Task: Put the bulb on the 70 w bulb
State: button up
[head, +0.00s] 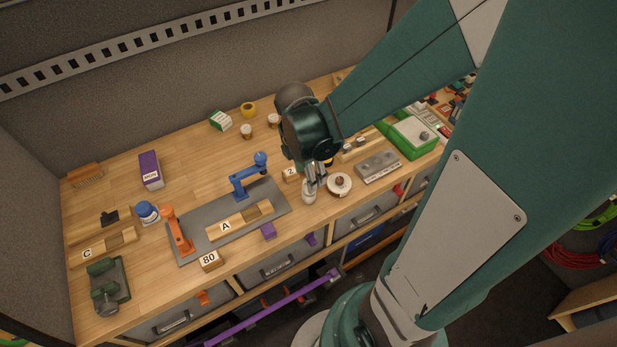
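My gripper (316,178) points down over the front of the workbench, right of the grey mat. Its fingers are small and partly hidden by the wrist, so I cannot tell whether they are open or shut. A small pale rounded object (308,192), perhaps a bulb, is directly at the fingertips; I cannot tell whether it is held. Just right of it is a round white piece with a brown centre (340,183). I can read no 70 W marking, and no other bulb is clearly recognisable.
The workbench (120,185) has a grey mat (205,248) with orange (177,230) and blue (247,178) upright arms. Blocks marked 80 (210,260) and 2 (291,174) stand nearby. A grey block (378,167) and green tray (432,147) lie right.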

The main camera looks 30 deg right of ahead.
notch_tip(320, 180, up, 7)
jog(key=shift+a+r, duration=0.2)
jog(key=shift+a, duration=0.25)
jog(key=shift+s, duration=0.1)
dwell(0.8)
notch_tip(320, 180, up, 11)
jog(key=m+t+y, duration=0.1)
jog(key=m+t, duration=0.5)
jog(key=m, duration=0.9)
send_over(305, 185)
jog(key=s+a, duration=0.3)
jog(key=a, duration=0.3)
jog(key=r+m, duration=0.1)
jog(key=m, duration=0.2)
jog(key=s+a+r+m+t, duration=0.1)
jog(key=shift+r, duration=0.35)
